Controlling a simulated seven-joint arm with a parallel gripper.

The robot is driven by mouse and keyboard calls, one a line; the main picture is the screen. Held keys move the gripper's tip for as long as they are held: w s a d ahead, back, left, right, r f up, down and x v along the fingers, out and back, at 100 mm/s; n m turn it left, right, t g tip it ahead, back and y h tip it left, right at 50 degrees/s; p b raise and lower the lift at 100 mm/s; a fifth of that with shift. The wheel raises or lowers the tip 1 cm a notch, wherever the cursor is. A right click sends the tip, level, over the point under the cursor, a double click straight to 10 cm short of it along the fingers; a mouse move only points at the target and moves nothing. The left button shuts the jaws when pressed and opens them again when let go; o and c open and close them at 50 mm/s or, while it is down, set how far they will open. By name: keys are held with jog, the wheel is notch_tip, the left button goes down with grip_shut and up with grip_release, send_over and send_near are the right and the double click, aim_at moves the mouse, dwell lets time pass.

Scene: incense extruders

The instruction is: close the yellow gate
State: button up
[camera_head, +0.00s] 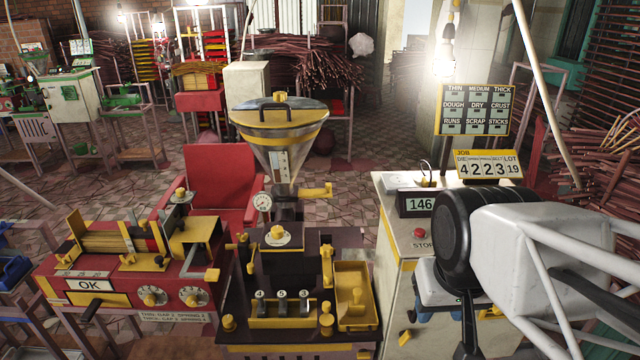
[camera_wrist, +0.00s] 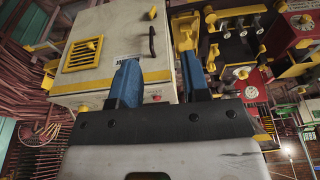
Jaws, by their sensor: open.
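The hopper (camera_head: 280,135) is a metal funnel with a yellow band, standing over the dark extruder (camera_head: 285,260). A yellow handle (camera_head: 316,191) sticks out to the right at its neck; it looks like the gate, but I cannot tell for certain, nor whether it is open or shut. My gripper shows in the wrist view (camera_wrist: 158,78) with two blue fingers apart and nothing between them. It faces the pale cabinet (camera_wrist: 115,50), with the extruder's yellow parts beyond to the right. In the head view my arm is at the right, well away from the handle; its fingertips are not clear.
A yellow tray (camera_head: 355,295) sits at the extruder's right side. The pale cabinet (camera_head: 392,215) carries a display reading 146 (camera_head: 418,203) and a red button (camera_head: 419,233). A red machine (camera_head: 130,265) stands left, a red chair (camera_head: 220,180) behind. Stick bundles (camera_head: 610,165) crowd the right.

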jog(key=shift+w, duration=0.1)
jog(key=c, duration=0.5)
jog(key=shift+w+a+r, duration=0.1)
jog(key=shift+w+r, duration=0.05)
jog(key=shift+w, duration=0.15)
jog(key=shift+c, duration=1.1)
jog(key=w+a, duration=0.1)
jog(key=w, duration=0.4)
jog(key=w+a+r+y, duration=0.1)
jog(key=w, duration=0.4)
jog(key=w+r+y, duration=0.1)
jog(key=w, duration=0.4)
jog(key=shift+w+a+r+t, duration=0.1)
jog(key=shift+a+r+t, duration=0.2)
jog(key=shift+a, duration=0.1)
grip_shut()
jog(key=w+a+f+t+y, duration=0.1)
jog(key=w+f, duration=0.2)
jog(key=w, duration=0.9)
jog(key=w+a+f+m+t, duration=0.1)
jog(key=w+f, duration=0.1)
jog(key=w, duration=1.1)
jog(key=w+a+f+y, duration=0.1)
jog(key=w+f, duration=0.2)
jog(key=w, duration=1)
jog(key=shift+a+f+m+t+y, duration=0.15)
jog(key=shift+f+m+t+y, duration=0.15)
jog(key=shift+t, duration=0.1)
